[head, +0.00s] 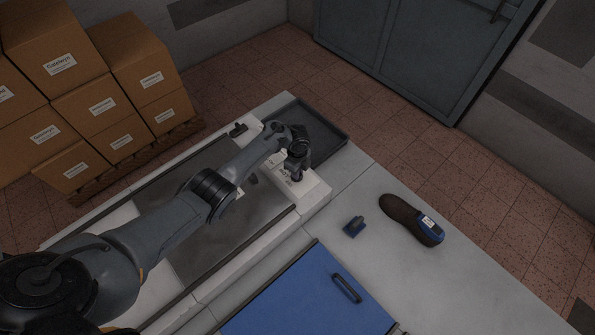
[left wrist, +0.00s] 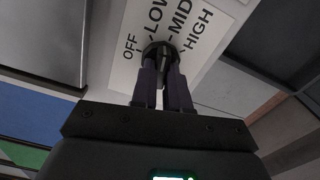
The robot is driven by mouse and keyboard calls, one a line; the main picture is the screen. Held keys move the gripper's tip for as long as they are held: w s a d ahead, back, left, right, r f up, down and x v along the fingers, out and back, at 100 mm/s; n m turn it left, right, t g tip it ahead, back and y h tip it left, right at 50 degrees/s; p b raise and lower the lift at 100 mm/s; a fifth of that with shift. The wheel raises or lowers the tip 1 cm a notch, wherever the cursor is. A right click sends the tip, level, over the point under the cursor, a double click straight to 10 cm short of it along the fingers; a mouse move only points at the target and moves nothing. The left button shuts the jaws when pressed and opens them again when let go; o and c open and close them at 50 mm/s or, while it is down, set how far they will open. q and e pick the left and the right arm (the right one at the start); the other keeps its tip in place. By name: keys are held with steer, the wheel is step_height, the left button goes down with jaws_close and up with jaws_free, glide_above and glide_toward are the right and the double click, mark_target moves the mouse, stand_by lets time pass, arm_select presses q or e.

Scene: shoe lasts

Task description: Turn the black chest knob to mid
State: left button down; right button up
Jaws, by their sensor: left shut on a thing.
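The black knob (left wrist: 161,50) sits on a white label plate (left wrist: 205,15) marked OFF, LOW, MID and HIGH. My left gripper (left wrist: 163,70) is shut on it, one finger on each side. The fingers partly cover the knob, so I cannot tell exactly which mark it points to. In the head view my left gripper (head: 297,174) reaches down onto the white end of the chest (head: 315,190), and the knob is hidden beneath it. My right gripper is not in view.
A black tray (head: 335,150) lies behind the chest end. A blue lid with a handle (head: 300,300) is in front. Cartons (head: 90,90) are stacked at left.

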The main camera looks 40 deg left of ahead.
arm_select(q)
steer(key=shift+m, duration=1.1)
steer(key=c, duration=1.1)
jaws_free()
step_height(320, 180, up, 11)
steer(key=p, duration=0.3)
steer(key=shift+f, duration=0.1)
